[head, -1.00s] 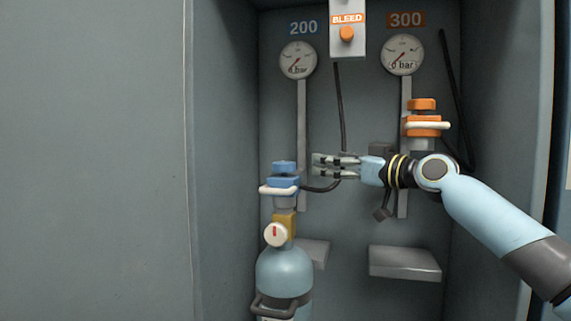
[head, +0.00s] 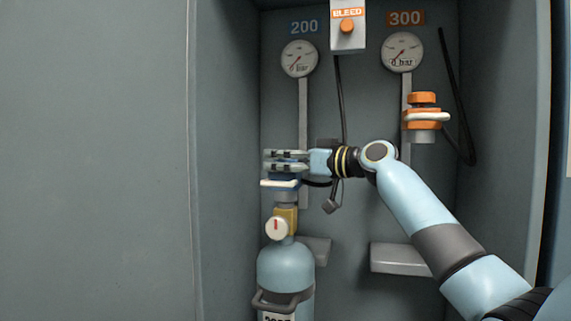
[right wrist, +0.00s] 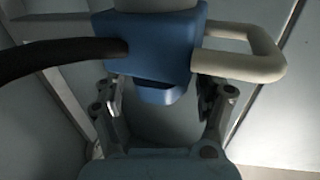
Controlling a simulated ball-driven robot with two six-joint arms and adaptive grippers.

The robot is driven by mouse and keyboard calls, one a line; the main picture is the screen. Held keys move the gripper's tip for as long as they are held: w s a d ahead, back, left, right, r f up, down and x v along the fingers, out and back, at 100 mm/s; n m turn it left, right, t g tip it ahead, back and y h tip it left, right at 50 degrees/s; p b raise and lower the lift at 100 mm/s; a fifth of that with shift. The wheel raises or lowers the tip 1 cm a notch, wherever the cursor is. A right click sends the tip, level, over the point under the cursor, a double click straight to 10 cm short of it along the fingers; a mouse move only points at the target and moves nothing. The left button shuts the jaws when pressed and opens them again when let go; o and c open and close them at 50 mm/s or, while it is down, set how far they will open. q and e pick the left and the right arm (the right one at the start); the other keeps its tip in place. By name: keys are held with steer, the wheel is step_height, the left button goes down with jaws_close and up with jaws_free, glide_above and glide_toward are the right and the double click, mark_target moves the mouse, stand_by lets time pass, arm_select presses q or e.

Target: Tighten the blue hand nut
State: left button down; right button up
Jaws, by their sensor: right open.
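The blue connector (head: 290,178), with its white loop (head: 281,184), sits on top of the light blue cylinder (head: 284,268). My right gripper (head: 270,160) reaches in from the right at the height of the blue hand nut, and its fingers cover the nut in the head view. In the right wrist view the blue connector (right wrist: 150,40) fills the top, and a small blue part (right wrist: 158,95), likely the hand nut, shows below it between my open fingers (right wrist: 165,105). I cannot tell if they touch it. My left gripper is not in view.
An orange connector (head: 422,118) hangs at the right under the 300 gauge (head: 403,52). The 200 gauge (head: 300,59) and the bleed box (head: 347,27) are above. A dark hose (right wrist: 60,55) runs into the blue connector. A grey shelf (head: 401,258) is at lower right.

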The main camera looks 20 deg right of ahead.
steer(key=c, duration=1.2)
